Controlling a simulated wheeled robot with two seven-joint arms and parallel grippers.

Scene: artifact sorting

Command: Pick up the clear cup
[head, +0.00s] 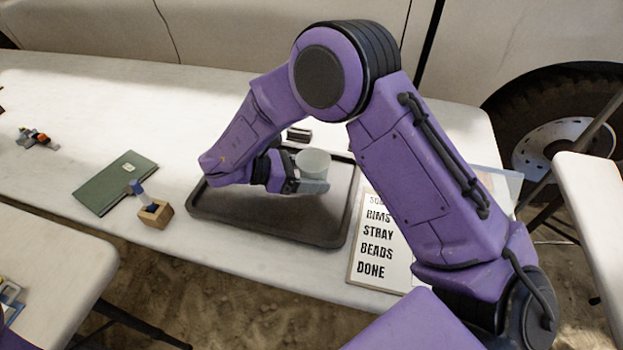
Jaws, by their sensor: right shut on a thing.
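The clear cup (314,161) is a pale, see-through cup over the dark tray (230,222) in the head view. My right gripper (308,184) is shut on it, with the fingers at its lower side. The cup looks about upright. I cannot tell whether its base touches the tray or is a little above it. The gripper's far finger is partly hidden by the cup and the near finger. My left gripper is not in view.
A sign with black words (366,268) lies right of the tray. A green book (110,180) and a small wooden block (156,214) with a blue-handled tool are at left. A small dark object (299,135) lies behind the tray. Small coloured parts (36,139) lie far left.

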